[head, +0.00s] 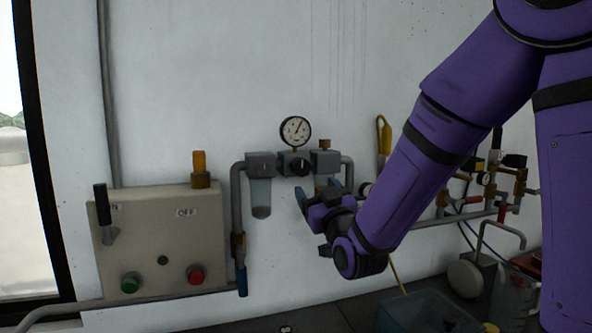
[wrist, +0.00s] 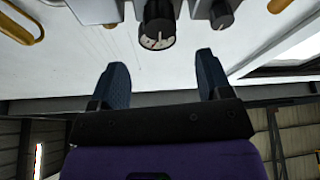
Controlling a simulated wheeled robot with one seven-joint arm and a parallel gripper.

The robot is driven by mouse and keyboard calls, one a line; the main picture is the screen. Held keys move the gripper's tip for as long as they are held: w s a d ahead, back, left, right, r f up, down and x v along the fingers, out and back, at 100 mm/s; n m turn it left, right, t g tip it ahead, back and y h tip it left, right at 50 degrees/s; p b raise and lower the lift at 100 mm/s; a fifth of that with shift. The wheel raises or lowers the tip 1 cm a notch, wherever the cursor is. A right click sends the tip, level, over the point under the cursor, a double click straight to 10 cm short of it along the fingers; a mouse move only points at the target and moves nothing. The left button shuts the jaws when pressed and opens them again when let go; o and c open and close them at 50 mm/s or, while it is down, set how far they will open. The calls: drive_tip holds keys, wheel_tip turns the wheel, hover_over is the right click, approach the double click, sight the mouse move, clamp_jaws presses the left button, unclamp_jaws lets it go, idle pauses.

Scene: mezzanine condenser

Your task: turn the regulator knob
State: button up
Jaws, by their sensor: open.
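The regulator knob (head: 300,167) is black and round, on a grey block under a white-faced gauge (head: 295,131) on the wall in the head view. My gripper (head: 318,194) is below and slightly right of the knob, its blue fingers apart and empty. In the wrist view the open fingers (wrist: 162,62) point toward the wall fittings at the top. Two dark round parts show there, one (wrist: 157,25) ahead of the gap and one (wrist: 222,14) to its right. I cannot tell for sure which is the knob. No finger visibly touches either.
A filter bowl (head: 260,198) hangs left of the knob, beside a grey pipe (head: 237,205). A control box (head: 160,240) with green and red buttons is further left. Brass valves and pipes (head: 465,215) run along the wall at right. A blue bin (head: 425,312) stands below.

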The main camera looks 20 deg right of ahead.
sight(303, 169)
drive_tip(key=x, duration=0.9)
drive_tip(key=shift+w, duration=0.2)
drive_tip(key=c, duration=0.9)
drive_tip(key=shift+n, duration=0.5)
drive_tip(key=n+g+y, duration=0.1)
drive_tip(key=n+y, duration=0.2)
drive_tip(key=n, duration=0.2)
drive_tip(key=shift+n+g+y, duration=0.6)
drive_tip(key=shift+n+g, duration=0.1)
drive_tip(key=shift+n, duration=1.5)
